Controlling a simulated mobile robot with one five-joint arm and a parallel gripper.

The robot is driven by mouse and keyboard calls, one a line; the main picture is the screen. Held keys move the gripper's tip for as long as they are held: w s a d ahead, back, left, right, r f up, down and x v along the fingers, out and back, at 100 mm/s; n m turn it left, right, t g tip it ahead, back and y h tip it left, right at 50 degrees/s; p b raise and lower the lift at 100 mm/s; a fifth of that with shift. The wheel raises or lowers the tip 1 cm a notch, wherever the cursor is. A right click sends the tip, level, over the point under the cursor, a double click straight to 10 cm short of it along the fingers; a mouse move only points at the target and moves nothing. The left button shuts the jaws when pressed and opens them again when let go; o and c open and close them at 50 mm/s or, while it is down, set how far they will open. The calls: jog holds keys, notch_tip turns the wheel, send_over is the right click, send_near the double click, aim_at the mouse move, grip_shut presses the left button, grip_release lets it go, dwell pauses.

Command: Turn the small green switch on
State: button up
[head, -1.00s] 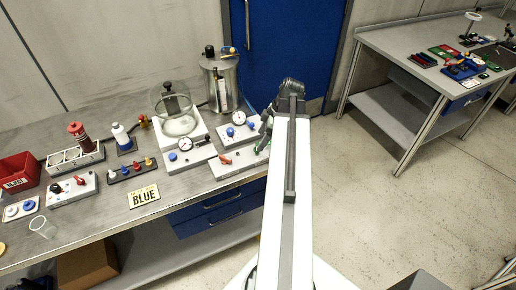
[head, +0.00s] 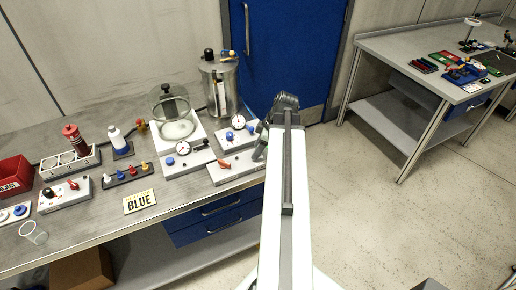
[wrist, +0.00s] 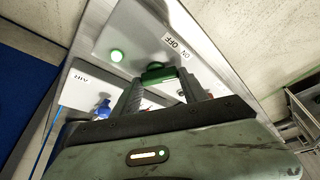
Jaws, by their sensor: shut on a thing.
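The small green switch (wrist: 158,73) sits on a light grey panel (wrist: 140,32) in the wrist view, beside an "ON OFF" label (wrist: 177,46). My gripper (wrist: 162,88) is shut on the switch, one finger on each side of it. The jaws cover part of it. In the head view my gripper (head: 261,150) is low at the right end of the grey panel (head: 238,174) with a red handle (head: 224,164). The switch is hidden there by my arm.
Gauges, a glass bell jar (head: 174,108) and a metal tank (head: 219,88) stand left of my arm on the bench. A "BLUE" sign (head: 139,201) lies near the front edge. Open floor and a second table (head: 400,50) are to the right.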

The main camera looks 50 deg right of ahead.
jog(key=o, duration=1.4)
jog(key=p+v, duration=0.7)
jog(key=v, duration=0.1)
